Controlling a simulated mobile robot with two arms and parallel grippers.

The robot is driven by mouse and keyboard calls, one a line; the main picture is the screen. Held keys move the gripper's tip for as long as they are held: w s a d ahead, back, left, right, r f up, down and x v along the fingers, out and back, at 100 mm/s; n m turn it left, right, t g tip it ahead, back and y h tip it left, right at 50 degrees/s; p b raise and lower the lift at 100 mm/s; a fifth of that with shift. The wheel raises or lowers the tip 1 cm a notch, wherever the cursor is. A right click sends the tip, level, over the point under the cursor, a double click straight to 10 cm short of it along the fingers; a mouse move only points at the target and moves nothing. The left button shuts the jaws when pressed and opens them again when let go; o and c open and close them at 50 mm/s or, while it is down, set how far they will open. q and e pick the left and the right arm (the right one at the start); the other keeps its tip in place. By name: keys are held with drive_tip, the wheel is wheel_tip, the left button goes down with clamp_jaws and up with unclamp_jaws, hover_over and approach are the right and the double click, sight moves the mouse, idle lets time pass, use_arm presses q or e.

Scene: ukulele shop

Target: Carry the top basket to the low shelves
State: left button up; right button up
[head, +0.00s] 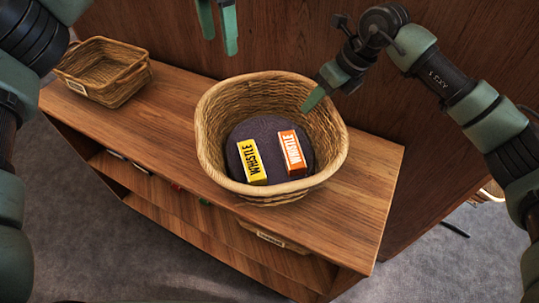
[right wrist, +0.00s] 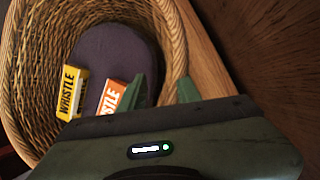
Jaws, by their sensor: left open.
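A large round wicker basket (head: 215,140) stands on the wooden top, with a dark cushion-like base (head: 237,132) inside. A yellow box (head: 251,162) and an orange box (head: 291,153), both marked WHISTLE, lie in it. They also show in the right wrist view, yellow (right wrist: 70,92) and orange (right wrist: 112,96). My left gripper (head: 217,25) is open and empty above and behind the basket. My right gripper (right wrist: 164,90) is at the basket's right far rim, its fingers apart on either side of the rim. One finger shows inside the basket; the other is hidden in the head view.
The wooden low shelf unit (head: 372,205) has open shelves at its front, with a partly hidden labelled basket (head: 270,240) and small items inside. A smaller rectangular basket (head: 103,70) stands empty at the left end. A wooden wall (head: 290,35) rises behind. Grey carpet (head: 80,230) lies in front.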

drive_tip(key=o, duration=0.8)
use_arm(q)
wheel_tip(320, 180, up, 2)
drive_tip(key=shift+r, duration=0.1)
use_arm(e)
drive_tip(key=shift+o, duration=0.2)
drive_tip(key=v, duration=1.2)
